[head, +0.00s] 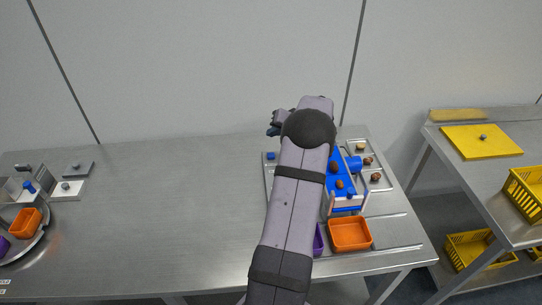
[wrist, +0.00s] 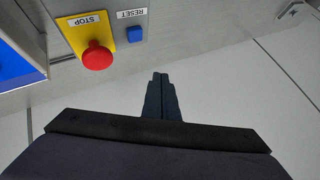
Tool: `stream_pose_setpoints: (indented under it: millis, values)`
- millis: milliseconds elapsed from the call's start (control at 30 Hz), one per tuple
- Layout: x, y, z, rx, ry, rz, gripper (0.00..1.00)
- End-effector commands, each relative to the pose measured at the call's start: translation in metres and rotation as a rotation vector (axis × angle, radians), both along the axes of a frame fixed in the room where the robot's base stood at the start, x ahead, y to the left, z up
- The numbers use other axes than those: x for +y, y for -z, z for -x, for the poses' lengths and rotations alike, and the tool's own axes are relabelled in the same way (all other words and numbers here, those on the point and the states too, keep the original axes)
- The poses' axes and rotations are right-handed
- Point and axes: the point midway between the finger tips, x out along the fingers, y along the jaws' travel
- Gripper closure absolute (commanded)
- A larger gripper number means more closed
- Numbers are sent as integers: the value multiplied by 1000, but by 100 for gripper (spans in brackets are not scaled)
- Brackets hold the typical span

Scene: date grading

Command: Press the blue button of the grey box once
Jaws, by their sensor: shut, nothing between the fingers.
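The blue button (wrist: 134,34) is a small square on a grey surface (wrist: 175,22) in the wrist view, beside a RESET label that appears upside down. My gripper (wrist: 160,76) is shut and empty. In the wrist picture its fingertips show below and to the right of the button, apart from it. In the head view my gripper (head: 272,130) is at the back edge of the table, partly hidden by my arm.
A red STOP knob (wrist: 97,56) on a yellow plate (wrist: 88,27) is left of the blue button in the wrist view. In the head view, a blue sorting unit (head: 345,168) and an orange bin (head: 350,233) stand right of my arm. The table's middle (head: 165,200) is clear.

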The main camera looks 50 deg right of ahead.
Motion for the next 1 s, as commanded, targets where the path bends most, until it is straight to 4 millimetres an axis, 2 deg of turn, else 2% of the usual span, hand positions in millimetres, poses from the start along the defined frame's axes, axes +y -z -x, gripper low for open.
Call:
stream_pose_setpoints:
  millis: [400,500,700,1000]
  values:
    - [0,55,0,1,1,0,100]
    - [0,62,0,1,0,1,100]
    - [0,70,0,0,-1,2,100]
    - [0,71,0,0,-1,2,100]
